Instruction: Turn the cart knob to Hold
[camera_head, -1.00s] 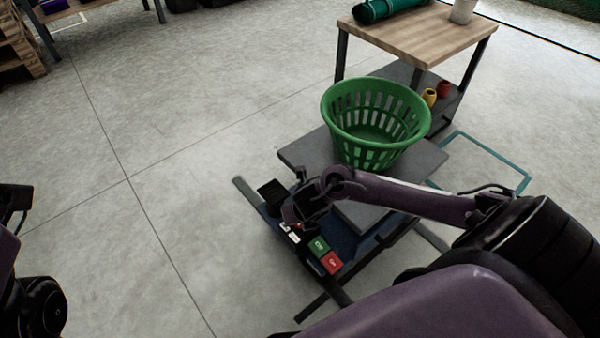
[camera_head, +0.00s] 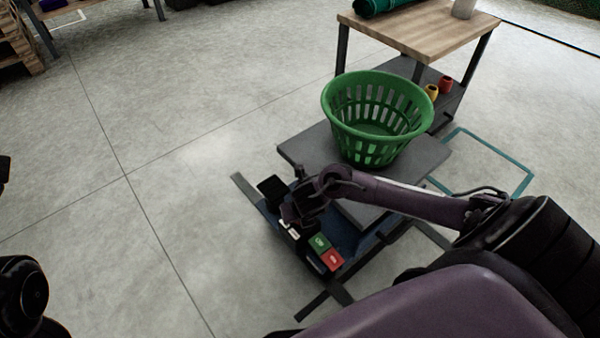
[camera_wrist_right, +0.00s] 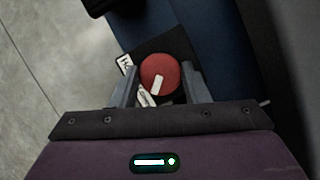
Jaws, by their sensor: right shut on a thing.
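The red round knob (camera_wrist_right: 160,76) shows in the right wrist view, with a white pointer mark slanting from lower left to upper right. My right gripper (camera_wrist_right: 158,85) is shut on the knob, one finger on each side. A white label (camera_wrist_right: 126,64) lies up-left of the knob, and another white label is partly hidden below it; I cannot read them. In the head view, my right gripper (camera_head: 297,212) is over the control panel of the cart (camera_head: 350,235) and hides the knob. Only dark parts of my left arm show at the left edge; its gripper is not visible.
A green basket (camera_head: 375,130) stands on the cart's grey platform (camera_head: 300,150). A wooden table (camera_head: 425,40) stands behind. Floor to the left is clear.

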